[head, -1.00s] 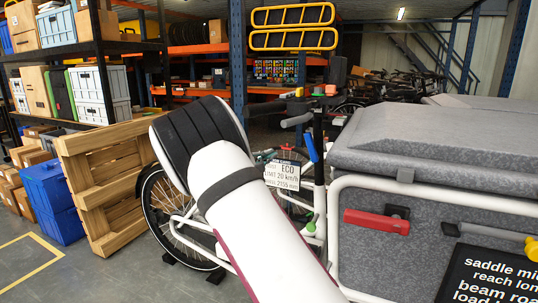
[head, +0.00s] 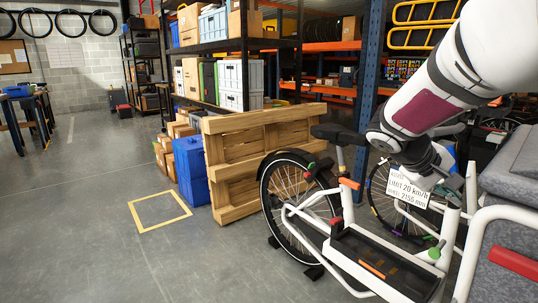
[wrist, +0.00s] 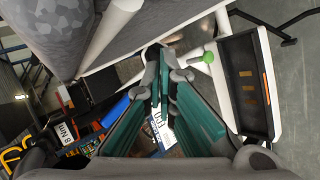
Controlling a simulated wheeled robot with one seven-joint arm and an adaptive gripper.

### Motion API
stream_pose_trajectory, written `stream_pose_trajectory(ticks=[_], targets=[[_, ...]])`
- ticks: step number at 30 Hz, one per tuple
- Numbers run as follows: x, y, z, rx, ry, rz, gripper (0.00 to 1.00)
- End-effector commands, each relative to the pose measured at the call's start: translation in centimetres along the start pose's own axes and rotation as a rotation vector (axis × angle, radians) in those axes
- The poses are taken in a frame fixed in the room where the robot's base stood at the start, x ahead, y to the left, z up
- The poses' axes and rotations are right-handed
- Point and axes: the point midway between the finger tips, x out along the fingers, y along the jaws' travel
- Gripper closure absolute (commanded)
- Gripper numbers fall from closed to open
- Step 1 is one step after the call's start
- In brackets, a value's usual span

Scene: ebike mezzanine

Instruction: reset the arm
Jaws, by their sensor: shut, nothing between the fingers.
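My arm comes in from the upper right of the head view. My gripper (head: 447,192) hangs low over the white-framed cargo bike (head: 350,282), beside a small white card reading 20 km/h (head: 408,189). In the wrist view, my gripper (wrist: 161,62) shows two teal-padded fingers drawn together, with nothing between them. Part of the white card (wrist: 160,128) shows below and between the fingers. I cannot tell whether the fingers touch the bike or the card.
A grey cargo box (head: 508,215) with a red handle (head: 516,262) stands close on the right. A wooden pallet (head: 225,205) leans behind the bike wheel, with blue bins (head: 190,170) beside it. Loaded shelves stand behind. The floor (head: 70,240) at left is open, with a yellow square (head: 160,222).

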Motion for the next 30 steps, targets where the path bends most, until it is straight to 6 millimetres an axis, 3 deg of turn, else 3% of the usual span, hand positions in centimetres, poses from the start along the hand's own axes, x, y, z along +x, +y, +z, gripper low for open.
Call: stream_pose_trajectory(ticks=[6, 15, 21, 30], targets=[[-4.7, -2.8, 6.5, 0.116, 0.052, -0.261, 1.00], [-11.9, -8.1, 14.0, 0.240, 0.177, -0.575, 1.00], [-15.6, -11.1, 17.3, 0.296, 0.260, -0.711, 1.00], [-18.6, -14.6, 20.8, 0.338, 0.328, -0.834, 1.00]])
